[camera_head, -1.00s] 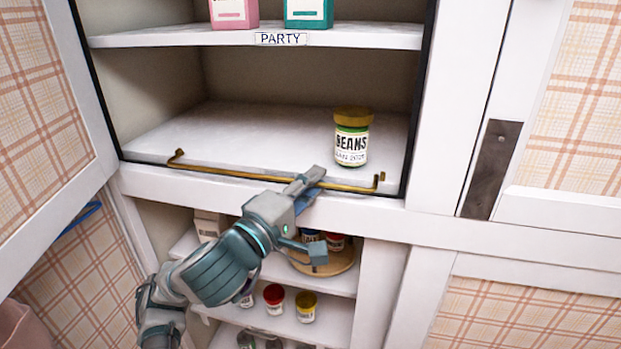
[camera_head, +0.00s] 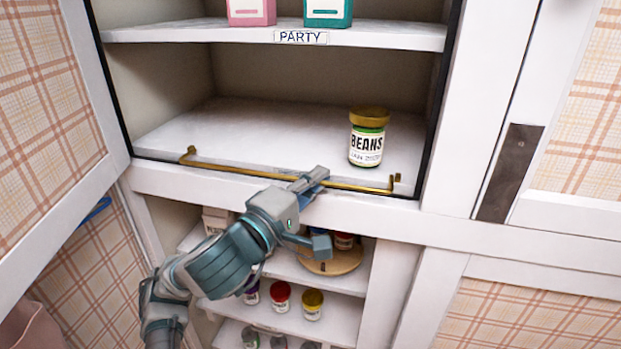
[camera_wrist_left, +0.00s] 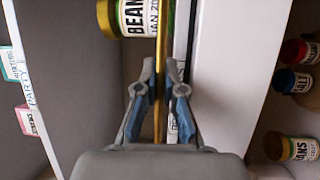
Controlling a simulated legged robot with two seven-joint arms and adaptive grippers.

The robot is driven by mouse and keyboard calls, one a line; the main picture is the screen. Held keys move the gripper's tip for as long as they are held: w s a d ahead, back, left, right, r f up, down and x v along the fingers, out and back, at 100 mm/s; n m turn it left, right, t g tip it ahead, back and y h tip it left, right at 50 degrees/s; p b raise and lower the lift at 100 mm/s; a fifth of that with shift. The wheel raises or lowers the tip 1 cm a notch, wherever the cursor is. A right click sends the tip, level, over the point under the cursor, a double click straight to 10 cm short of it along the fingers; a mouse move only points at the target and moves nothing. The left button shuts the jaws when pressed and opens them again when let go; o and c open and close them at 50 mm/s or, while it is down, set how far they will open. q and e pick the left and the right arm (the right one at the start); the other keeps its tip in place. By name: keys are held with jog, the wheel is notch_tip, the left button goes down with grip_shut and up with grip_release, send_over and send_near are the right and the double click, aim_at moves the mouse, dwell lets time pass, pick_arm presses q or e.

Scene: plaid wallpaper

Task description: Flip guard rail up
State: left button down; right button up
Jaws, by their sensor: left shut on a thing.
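The guard rail (camera_head: 235,171) is a thin brass bar with bent ends. It lies low along the front edge of the cabinet shelf in the head view. My left gripper (camera_head: 316,180) is at the right part of the bar. In the left wrist view, the two fingers of the left gripper (camera_wrist_left: 163,82) are shut on the rail (camera_wrist_left: 161,40), which runs between them. My right gripper is not in view.
A beans jar (camera_head: 367,138) stands on the shelf (camera_head: 240,125) behind the rail. Above is a shelf labelled PARTY (camera_head: 302,37) with pink and teal boxes. Below, jars and a round wooden tray (camera_head: 333,264) sit on lower shelves. An open plaid door (camera_head: 50,100) stands at left.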

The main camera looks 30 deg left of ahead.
pick_arm(q)
jog(key=shift+d+g+p, duration=0.15)
jog(key=shift+g+p, duration=0.15)
jog(key=shift+p, duration=0.1)
